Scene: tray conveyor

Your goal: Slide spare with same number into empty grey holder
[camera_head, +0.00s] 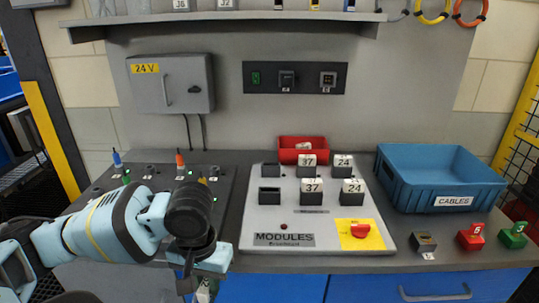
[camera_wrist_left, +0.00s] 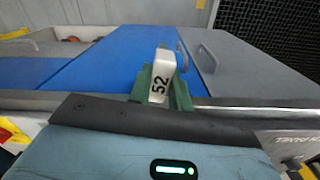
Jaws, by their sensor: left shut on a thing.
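My left gripper (camera_head: 203,283) hangs low at the front edge of the bench, pointing down. It is shut on a white block marked 52, seen in the left wrist view (camera_wrist_left: 162,75) between green pieces. In the head view the gripper mostly hides this block. The modules panel (camera_head: 250,222) has two rows of dark holders. The left-column holders, back (camera_head: 271,170) and front (camera_head: 270,195), look empty; the others carry white blocks marked 37 (camera_head: 312,186) and 24 (camera_head: 353,186). A grey holder (camera_head: 424,242) at the front right looks empty. My right gripper is out of view.
A red block (camera_head: 471,238) and a green block (camera_head: 514,236) stand right of the grey holder. A blue cables crate (camera_head: 440,178) and red bin (camera_head: 303,148) stand behind. A red knob (camera_head: 360,230) sits on the panel. A wall shelf (camera_head: 230,17) overhangs the back.

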